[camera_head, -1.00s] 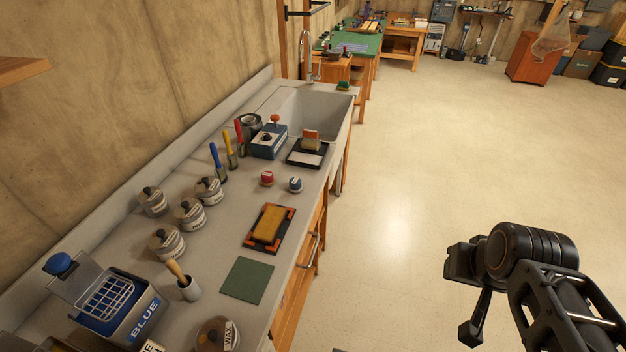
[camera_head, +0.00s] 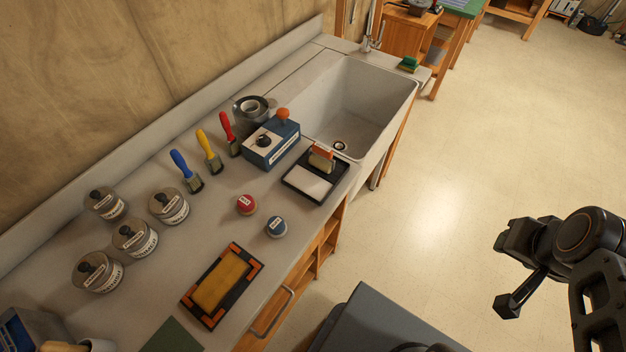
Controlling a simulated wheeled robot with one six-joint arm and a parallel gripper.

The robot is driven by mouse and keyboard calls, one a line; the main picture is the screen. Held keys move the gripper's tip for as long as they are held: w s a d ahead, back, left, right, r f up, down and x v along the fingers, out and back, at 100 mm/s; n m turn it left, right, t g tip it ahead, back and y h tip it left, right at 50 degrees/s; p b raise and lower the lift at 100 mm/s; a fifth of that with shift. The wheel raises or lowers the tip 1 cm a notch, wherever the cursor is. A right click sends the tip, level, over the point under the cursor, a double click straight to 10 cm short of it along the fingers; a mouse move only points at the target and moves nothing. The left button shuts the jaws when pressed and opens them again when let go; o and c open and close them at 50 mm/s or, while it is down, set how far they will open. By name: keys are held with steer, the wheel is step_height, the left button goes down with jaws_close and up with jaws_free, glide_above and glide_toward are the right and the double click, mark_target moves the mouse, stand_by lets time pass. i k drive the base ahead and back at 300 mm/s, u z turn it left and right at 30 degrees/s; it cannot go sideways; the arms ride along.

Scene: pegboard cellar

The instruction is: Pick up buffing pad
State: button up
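No object in view is labelled as the buffing pad, and I cannot tell for sure which one it is. Pad-like things on the grey counter are a yellow block (camera_head: 221,281) on a black tray with orange corners, a flat green sheet (camera_head: 172,339) cut off at the bottom edge, and a small green and yellow sponge-like block (camera_head: 408,64) by the sink's far corner. My gripper (camera_head: 507,273) is at the right, over open floor and well apart from the counter.
The sink (camera_head: 350,105) lies behind.

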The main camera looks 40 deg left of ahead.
mark_target(276, 228)
steer(key=i, duration=1.1)
steer(key=u, duration=4)
